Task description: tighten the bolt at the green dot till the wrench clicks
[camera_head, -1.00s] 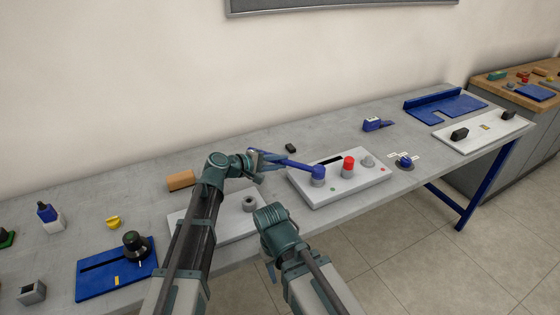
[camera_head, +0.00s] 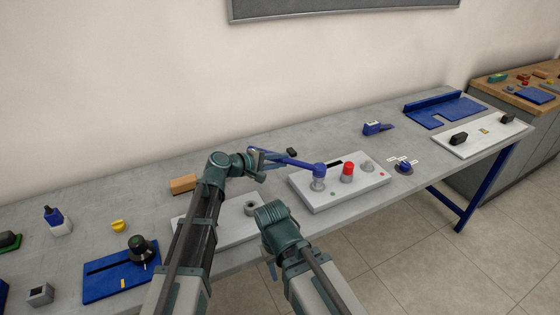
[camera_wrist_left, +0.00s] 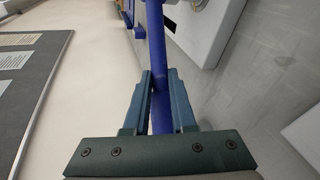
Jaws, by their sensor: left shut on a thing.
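The blue wrench (camera_head: 292,160) reaches across the grey bolt plate (camera_head: 350,198), its head (camera_head: 319,170) over the grey bolt (camera_head: 318,184) at the plate's left end. Whether the head is seated or just above the bolt, I cannot tell. The green dot (camera_head: 333,193) is beside this bolt. My left gripper (camera_head: 258,160) is shut on the wrench handle; in the left wrist view the handle (camera_wrist_left: 157,60) runs between its fingers (camera_wrist_left: 160,105). My right gripper (camera_head: 271,268) hangs low at the table's front edge, mostly hidden by its wrist.
A red-topped post (camera_head: 347,171) and a grey bolt (camera_head: 367,165) with a red dot (camera_head: 382,174) share the plate. A blue knob (camera_head: 405,167) is to the right. An orange block (camera_head: 183,184) and a pale plate with a ring (camera_head: 250,208) lie near my left arm.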

